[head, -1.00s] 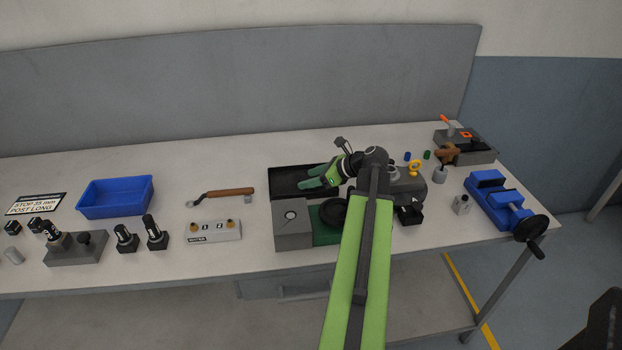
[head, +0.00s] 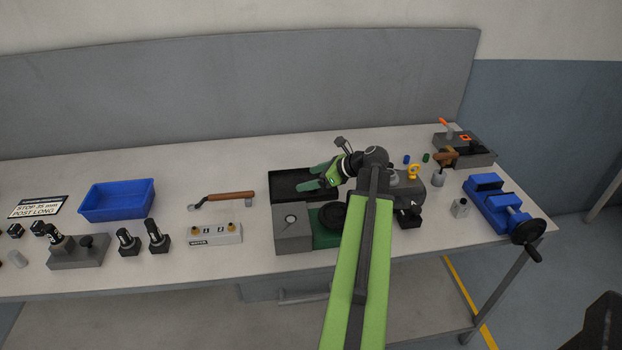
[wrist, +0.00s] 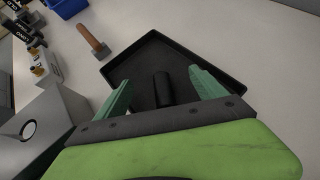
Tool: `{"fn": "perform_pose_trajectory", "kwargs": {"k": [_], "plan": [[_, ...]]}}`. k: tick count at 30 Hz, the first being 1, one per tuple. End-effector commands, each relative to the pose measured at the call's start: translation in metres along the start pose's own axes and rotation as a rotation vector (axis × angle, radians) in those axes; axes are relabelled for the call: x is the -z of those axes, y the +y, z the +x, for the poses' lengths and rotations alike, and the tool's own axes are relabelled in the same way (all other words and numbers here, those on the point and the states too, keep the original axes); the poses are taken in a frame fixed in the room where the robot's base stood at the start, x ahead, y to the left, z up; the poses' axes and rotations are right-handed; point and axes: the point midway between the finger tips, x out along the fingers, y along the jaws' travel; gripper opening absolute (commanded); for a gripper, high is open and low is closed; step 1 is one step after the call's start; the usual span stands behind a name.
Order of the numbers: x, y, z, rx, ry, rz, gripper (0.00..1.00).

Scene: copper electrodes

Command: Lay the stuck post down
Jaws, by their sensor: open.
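My gripper (head: 312,187) hangs over the black tray (head: 288,174) at the middle of the bench. In the wrist view my gripper (wrist: 161,77) is open, with one green finger on each side. A dark cylindrical post (wrist: 162,88) lies between the fingers over the tray floor, with clear gaps to both. Its near end meets the edge of my gripper body, and I cannot tell if more of it is hidden there. In the head view my gripper and arm hide the post. The black tray also shows in the wrist view (wrist: 215,62).
A grey block (head: 293,235) with a round dial stands in front of the tray. A wooden-handled tool (head: 230,196), a numbered block (head: 214,234) and a blue bin (head: 117,199) lie to the left. A blue vise (head: 495,200) stands at the right. Bench behind the tray is clear.

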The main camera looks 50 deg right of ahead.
Motion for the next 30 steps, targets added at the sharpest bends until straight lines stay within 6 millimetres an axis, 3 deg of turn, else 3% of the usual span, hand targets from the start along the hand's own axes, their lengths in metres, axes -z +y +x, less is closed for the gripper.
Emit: {"fn": "perform_pose_trajectory", "kwargs": {"k": [1, 12, 27, 30], "plan": [[-0.011, 0.000, -0.007, 0.000, 0.000, 0.000, 0.81], [-0.045, 0.000, -0.031, 0.000, 0.000, 0.000, 0.81], [-0.045, 0.000, -0.031, 0.000, 0.000, 0.000, 0.81], [-0.053, 0.000, -0.036, 0.000, 0.000, 0.000, 0.81]]}}
